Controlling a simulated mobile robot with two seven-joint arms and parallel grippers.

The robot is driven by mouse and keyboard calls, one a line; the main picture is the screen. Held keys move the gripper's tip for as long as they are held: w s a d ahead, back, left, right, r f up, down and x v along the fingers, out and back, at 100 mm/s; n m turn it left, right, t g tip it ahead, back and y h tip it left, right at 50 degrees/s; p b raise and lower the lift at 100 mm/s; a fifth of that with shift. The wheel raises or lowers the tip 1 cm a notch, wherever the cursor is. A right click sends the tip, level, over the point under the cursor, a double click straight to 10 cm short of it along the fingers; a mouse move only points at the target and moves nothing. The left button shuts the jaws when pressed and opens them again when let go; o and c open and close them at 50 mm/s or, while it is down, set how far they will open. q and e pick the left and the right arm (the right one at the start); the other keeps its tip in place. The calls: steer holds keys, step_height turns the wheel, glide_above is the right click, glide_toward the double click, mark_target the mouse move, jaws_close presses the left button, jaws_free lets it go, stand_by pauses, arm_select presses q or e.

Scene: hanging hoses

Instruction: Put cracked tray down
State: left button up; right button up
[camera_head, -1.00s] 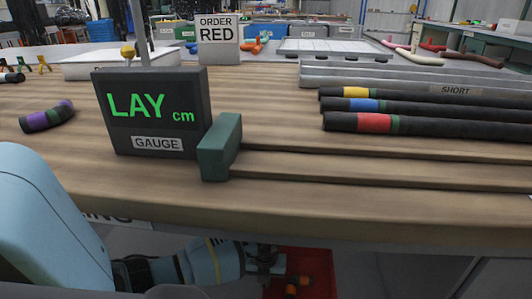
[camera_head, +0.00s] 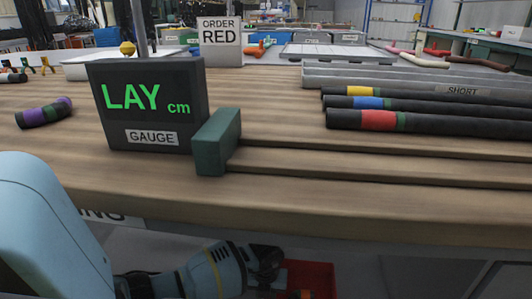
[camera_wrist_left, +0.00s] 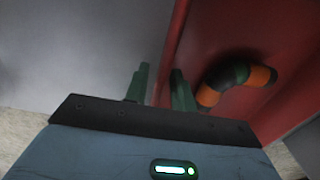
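A red tray (camera_head: 312,276) shows low in the head view, below the front edge of the workbench. In the left wrist view its red wall and inside (camera_wrist_left: 225,45) fill the right half. An orange and black curved hose piece (camera_wrist_left: 235,82) lies inside it. No crack can be made out. My left gripper (camera_wrist_left: 158,82) has its two fingers apart, one on either side of the tray's wall edge, with a grey gap beside the wall. In the head view the left gripper (camera_head: 268,268) is at the tray's left side. My right gripper is not in view.
The wooden workbench (camera_head: 290,195) overhangs the left gripper. On it stand a gauge (camera_head: 150,105) reading LAY and a green block (camera_head: 215,145). Several dark hoses (camera_head: 430,119) with coloured bands lie at right, and a purple-banded piece (camera_head: 44,112) at left.

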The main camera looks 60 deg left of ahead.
arm_select(q)
steer(key=shift+r, duration=0.4)
step_height(320, 180, up, 12)
steer(key=p, duration=0.5)
steer(key=shift+f, duration=0.25)
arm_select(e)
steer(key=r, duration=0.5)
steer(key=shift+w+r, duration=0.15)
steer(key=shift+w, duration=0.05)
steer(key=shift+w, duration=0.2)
